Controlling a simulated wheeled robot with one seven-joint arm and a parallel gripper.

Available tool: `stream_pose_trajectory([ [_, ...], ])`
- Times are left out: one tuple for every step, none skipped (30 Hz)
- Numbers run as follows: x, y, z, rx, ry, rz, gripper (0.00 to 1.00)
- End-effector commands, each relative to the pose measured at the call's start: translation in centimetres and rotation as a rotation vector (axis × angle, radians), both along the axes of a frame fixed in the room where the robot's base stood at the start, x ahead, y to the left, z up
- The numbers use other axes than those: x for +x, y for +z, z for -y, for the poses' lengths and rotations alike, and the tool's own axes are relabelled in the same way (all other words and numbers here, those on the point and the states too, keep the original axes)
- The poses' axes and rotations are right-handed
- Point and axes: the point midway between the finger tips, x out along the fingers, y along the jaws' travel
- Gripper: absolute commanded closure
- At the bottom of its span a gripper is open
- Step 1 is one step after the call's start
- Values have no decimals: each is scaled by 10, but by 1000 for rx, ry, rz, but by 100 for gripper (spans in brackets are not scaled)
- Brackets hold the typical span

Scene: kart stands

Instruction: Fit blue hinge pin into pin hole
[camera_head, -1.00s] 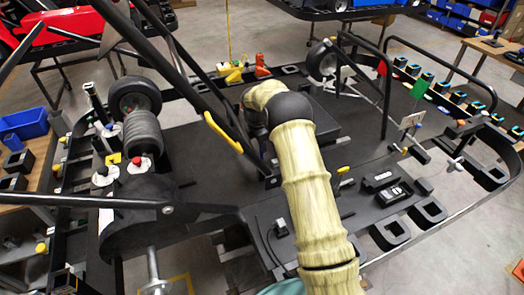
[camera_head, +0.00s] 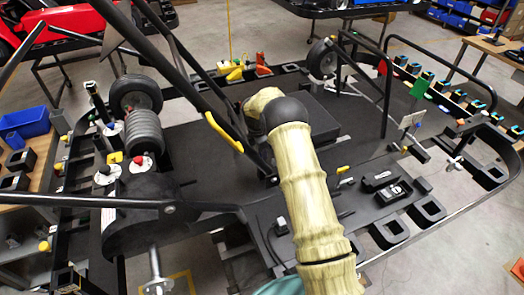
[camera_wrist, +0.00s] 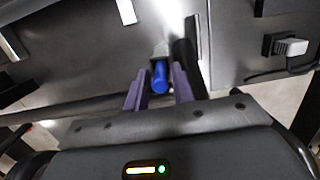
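The blue hinge pin (camera_wrist: 160,76) shows in the wrist view as a short blue cylinder between the purple fingers of my gripper (camera_wrist: 161,84). The fingers are close together, one on each side of the pin, and appear shut on it. A small grey block (camera_wrist: 160,50) lies just beyond the pin, against a grey panel. I cannot tell whether the pin touches the block. No pin hole can be made out. In the head view my own arm hides the gripper and the pin.
A dark kart frame (camera_head: 205,165) on a stand fills the head view. A blue bin (camera_head: 30,122) stands at the left. In the wrist view a dark upright part (camera_wrist: 186,55) stands close right of the fingers, and a grey connector (camera_wrist: 291,47) lies farther right.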

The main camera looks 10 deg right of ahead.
Motion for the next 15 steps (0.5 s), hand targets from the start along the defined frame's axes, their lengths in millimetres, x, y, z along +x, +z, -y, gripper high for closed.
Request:
stream_pose_trajectory([
  [0,3,0,0,0,0,75],
  [0,4,0,0,0,1,75],
  [0,6,-1,0,0,1,75],
  [0,8,-1,0,0,1,75],
  [0,11,-1,0,0,2,75],
  [1,17,-2,0,1,4,75],
  [0,21,-3,0,1,4,75],
  [0,25,-4,0,0,3,75],
  [0,33,-5,0,1,5,75],
  [0,38,-6,0,1,4,75],
  [0,44,-7,0,1,5,75],
  [0,52,-8,1,1,5,75],
  [-1,58,-9,1,1,5,75],
  [-1,64,-10,1,1,6,75],
  [-1,72,-11,1,1,5,75],
])
